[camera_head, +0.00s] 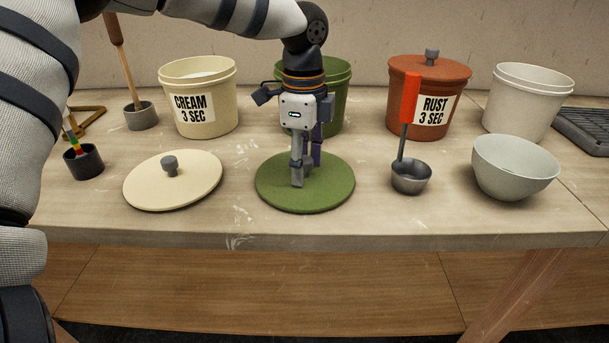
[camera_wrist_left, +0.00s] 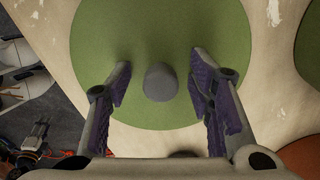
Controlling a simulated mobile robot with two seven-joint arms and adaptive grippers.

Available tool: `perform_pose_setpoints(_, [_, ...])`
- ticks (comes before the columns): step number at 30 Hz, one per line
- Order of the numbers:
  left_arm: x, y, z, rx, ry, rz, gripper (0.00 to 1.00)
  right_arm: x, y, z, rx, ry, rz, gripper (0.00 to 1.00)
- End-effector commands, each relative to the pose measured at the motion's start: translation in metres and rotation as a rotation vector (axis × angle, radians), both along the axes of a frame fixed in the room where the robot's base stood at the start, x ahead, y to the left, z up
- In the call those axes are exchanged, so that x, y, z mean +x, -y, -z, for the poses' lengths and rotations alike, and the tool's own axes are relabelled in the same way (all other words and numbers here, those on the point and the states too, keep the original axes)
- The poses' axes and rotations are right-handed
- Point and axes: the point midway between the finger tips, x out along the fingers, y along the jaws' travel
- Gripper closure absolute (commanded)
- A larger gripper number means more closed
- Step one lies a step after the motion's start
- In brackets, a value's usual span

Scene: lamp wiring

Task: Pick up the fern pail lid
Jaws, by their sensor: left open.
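The green lid (camera_head: 335,185), most likely the fern pail lid, lies flat on the bench in front of the green pail (camera_head: 346,75). My left gripper (camera_head: 306,172) points down over this lid and hides its knob in the head view. In the left wrist view, the lid (camera_wrist_left: 160,35) fills the middle, and its grey knob (camera_wrist_left: 161,82) sits between the two purple-padded fingers of my left gripper (camera_wrist_left: 161,95). The fingers are open, with a gap on each side of the knob. The gripper partly hides the green pail. My right gripper is not in view.
A cream lid (camera_head: 195,185) lies left of the green lid. A ladle (camera_head: 411,176) with a red handle and a pale bowl (camera_head: 514,170) stand to the right. Cream (camera_head: 214,75), rust (camera_head: 405,95) and white (camera_head: 522,105) pails stand behind. A dark cup (camera_head: 84,163) is at far left.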

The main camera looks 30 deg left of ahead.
Motion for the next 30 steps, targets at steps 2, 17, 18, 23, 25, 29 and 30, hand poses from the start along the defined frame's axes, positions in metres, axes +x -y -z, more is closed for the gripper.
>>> perform_pose_setpoints(2, [0.0, 0.0, 0.001, -0.001, 0.001, 0.0, 0.53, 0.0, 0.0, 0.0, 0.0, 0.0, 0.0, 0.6])
perform_pose_setpoints(17, [0.0, 0.0, 0.0, -0.001, 0.001, 0.0, 1.0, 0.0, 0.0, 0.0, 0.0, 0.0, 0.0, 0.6])
perform_pose_setpoints(18, [0.0, 0.0, 0.0, -0.001, 0.001, 0.0, 1.0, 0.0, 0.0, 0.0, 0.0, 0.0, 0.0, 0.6])
perform_pose_setpoints(23, [0.001, 0.0, -0.004, 0.001, 0.002, 0.0, 1.0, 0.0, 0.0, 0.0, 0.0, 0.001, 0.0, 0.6])
perform_pose_setpoints(25, [0.001, 0.0, -0.012, 0.0, 0.005, -0.001, 1.0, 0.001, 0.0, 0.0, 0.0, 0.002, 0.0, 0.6])
perform_pose_setpoints(29, [-0.004, 0.004, -0.042, 0.0, 0.008, 0.002, 1.0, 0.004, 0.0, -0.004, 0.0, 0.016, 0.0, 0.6])
perform_pose_setpoints(30, [-0.011, 0.01, -0.054, 0.001, 0.013, 0.004, 1.0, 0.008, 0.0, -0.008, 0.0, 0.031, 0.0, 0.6])
